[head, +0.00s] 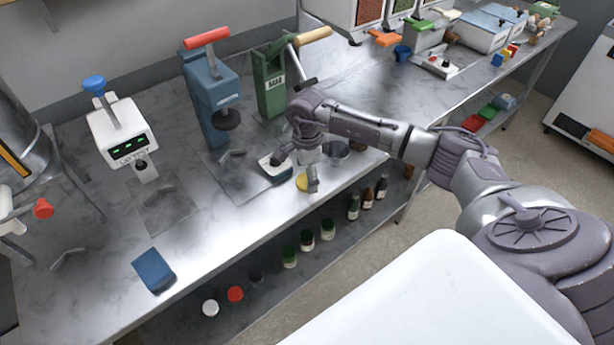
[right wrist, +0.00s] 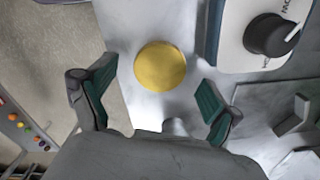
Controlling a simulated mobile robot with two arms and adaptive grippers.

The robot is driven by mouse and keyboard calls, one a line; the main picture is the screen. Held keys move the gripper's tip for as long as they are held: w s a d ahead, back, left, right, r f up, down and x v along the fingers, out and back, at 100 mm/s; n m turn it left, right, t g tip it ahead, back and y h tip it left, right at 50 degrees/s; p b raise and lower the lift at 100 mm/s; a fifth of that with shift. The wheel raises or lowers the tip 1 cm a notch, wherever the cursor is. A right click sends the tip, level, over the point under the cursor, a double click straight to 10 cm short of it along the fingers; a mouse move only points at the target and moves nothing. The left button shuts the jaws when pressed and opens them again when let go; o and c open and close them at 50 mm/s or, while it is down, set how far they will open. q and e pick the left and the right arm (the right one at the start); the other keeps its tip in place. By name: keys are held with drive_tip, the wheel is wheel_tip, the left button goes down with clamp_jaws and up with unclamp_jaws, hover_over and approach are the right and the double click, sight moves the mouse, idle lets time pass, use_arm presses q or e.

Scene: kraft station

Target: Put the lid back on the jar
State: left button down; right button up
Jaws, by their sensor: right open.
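A round yellow lid (head: 301,183) lies flat on the metal counter near its front edge. It also shows in the right wrist view (right wrist: 160,66), at upper middle. My right gripper (head: 300,170) is low over the counter at the lid, partly covering it in the head view. In the right wrist view its two green-padded fingers (right wrist: 157,100) are spread wide and empty, with the lid beyond them. My left gripper is not in view.
A small blue-and-white device with a dark knob (right wrist: 270,36) sits close beside the lid. Blue (head: 210,95) and green (head: 270,85) presses stand behind. A blue block (head: 153,270) lies at the front left. Bottles and jars stand on the lower shelf.

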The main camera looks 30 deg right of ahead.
drive_tip(key=shift+f, duration=0.7)
drive_tip(key=c, duration=0.9)
drive_tip(key=shift+o, duration=0.2)
drive_tip(key=shift+r, duration=0.1)
